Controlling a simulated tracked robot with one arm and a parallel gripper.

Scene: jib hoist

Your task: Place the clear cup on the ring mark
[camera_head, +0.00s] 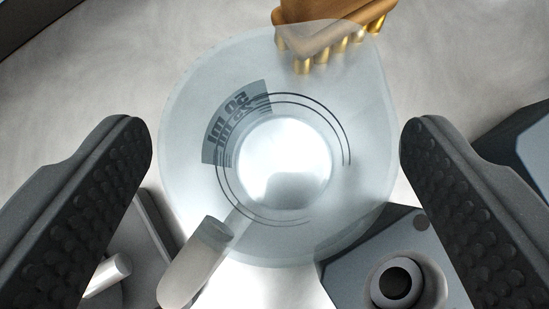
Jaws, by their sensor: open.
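The clear cup (345,190) is seen from above, with its round rim and a pointed spout at the upper right. It carries dark printed "50 ml" lettering and thin curved lines. My gripper (277,130) is open, with one dark, studded finger on each side of the cup. The cup's bottom shows as a bright round patch. I cannot make out a separate ring mark.
An orange-brown block with several brass pins (335,25) overlaps the cup's upper rim in the picture. A grey block with a round socket (400,270) is lower right. A pale rod (195,265) and a grey plate (140,235) are lower left. A dark blue box (525,145) is at right.

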